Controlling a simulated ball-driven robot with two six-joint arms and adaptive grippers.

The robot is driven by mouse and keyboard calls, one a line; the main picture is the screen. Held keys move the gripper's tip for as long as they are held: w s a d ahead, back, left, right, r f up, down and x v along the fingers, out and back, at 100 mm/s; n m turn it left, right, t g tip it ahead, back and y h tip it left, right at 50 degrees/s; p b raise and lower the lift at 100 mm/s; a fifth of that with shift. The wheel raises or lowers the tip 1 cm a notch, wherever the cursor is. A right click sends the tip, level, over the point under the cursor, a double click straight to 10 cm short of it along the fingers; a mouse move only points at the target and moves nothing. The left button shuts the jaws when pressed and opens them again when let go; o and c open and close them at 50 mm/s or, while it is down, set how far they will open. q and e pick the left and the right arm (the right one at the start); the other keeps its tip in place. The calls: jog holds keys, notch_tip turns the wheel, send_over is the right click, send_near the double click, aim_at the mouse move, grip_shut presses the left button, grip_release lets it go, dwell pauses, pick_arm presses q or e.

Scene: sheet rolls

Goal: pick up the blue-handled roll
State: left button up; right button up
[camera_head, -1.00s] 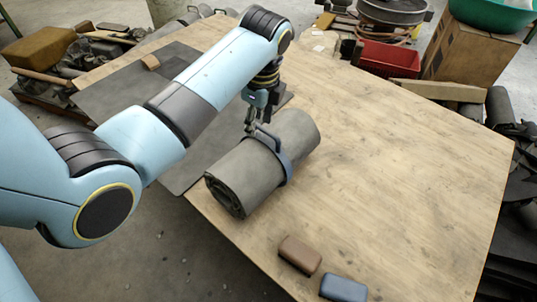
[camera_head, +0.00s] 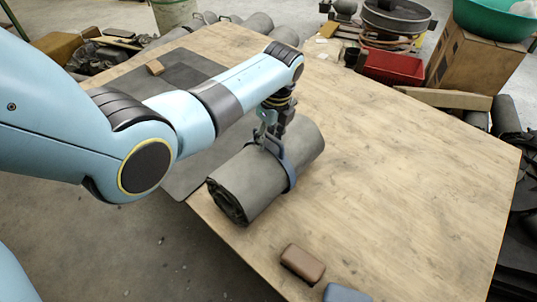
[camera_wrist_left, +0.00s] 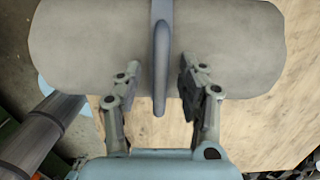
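The blue-handled roll is a grey rolled sheet (camera_head: 240,185) lying on the wooden table, with a blue strap and handle (camera_head: 284,164) around its middle. It also fills the upper part of the left wrist view (camera_wrist_left: 90,50), where the blue handle (camera_wrist_left: 159,90) stands towards the camera. My left gripper (camera_head: 264,138) is at the handle from above. In the left wrist view its two fingers (camera_wrist_left: 152,84) are open, one on each side of the handle, with gaps between. My right gripper is in neither view.
A brown block (camera_head: 302,263) and a blue block (camera_head: 346,293) lie near the table's front edge. A dark mat (camera_head: 140,88) with a small tan piece (camera_head: 155,67) covers the table's left. A red bin (camera_head: 393,67) stands beyond the table. The table's right side is clear.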

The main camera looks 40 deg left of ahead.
pick_arm(q)
jog(key=shift+f, duration=0.2)
grip_shut()
jog(key=shift+w, duration=0.1)
jog(key=shift+w+a+r, duration=0.1)
jog(key=shift+w+r, duration=0.05)
jog(key=shift+r, duration=0.1)
